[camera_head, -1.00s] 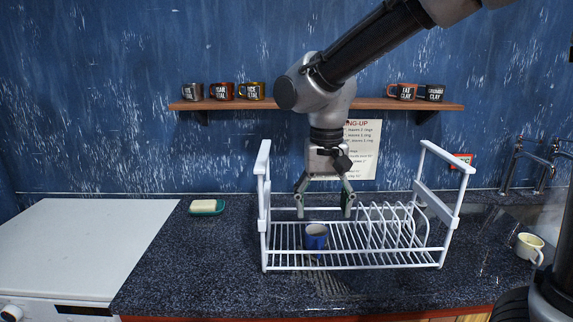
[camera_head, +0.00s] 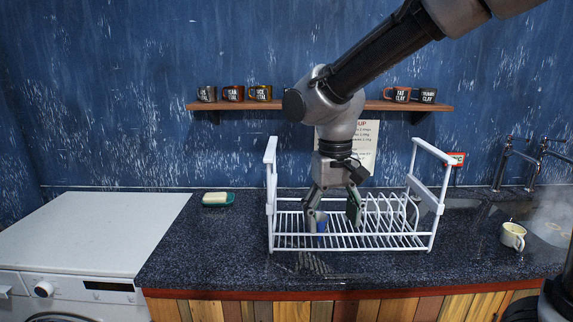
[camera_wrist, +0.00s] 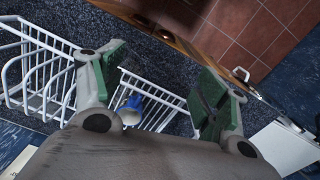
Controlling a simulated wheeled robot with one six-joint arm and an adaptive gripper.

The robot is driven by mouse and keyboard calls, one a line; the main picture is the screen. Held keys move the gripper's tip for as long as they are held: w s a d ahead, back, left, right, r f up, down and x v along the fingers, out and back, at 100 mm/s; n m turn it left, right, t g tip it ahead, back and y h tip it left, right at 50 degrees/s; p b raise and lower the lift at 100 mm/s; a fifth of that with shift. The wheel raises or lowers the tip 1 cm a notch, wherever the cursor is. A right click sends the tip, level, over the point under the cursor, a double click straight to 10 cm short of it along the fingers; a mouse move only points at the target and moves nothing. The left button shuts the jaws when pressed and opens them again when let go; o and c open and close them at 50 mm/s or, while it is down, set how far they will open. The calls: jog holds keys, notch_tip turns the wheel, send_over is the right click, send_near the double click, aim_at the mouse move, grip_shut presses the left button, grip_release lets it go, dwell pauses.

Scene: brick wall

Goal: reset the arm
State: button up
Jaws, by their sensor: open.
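My gripper (camera_head: 333,218) is open and empty, pointing down over the white dish rack (camera_head: 271,190). Its two fingers are spread apart, with green pads facing inward. A small blue mug (camera_head: 321,223) stands in the left part of the rack, partly hidden by the left finger. In the wrist view the blue mug (camera_wrist: 131,106) shows between the fingers, apart from both, nearer the left one. The white rack wires (camera_wrist: 150,90) also show there.
A shelf (camera_head: 300,105) with several mugs is on the wall behind my arm. A soap dish (camera_head: 218,199) lies left of the rack. A washing machine (camera_head: 90,230) is at far left.

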jog(key=s+d+r+t, duration=0.1)
jog(key=s+d, duration=0.3)
jog(key=d, duration=0.5)
jog(key=s+d+r+m+t, duration=0.1)
jog(key=s+d+r+t, duration=0.1)
jog(key=d, duration=0.7)
jog(key=s+d+r+m+t, duration=0.1)
jog(key=s+d+r, duration=0.2)
jog(key=s+d, duration=0.3)
jog(key=d, duration=0.2)
jog(key=shift+s+d+r+t, duration=0.15)
jog(key=shift+s+d+t, duration=0.15)
jog(key=shift+s+d, duration=0.1)
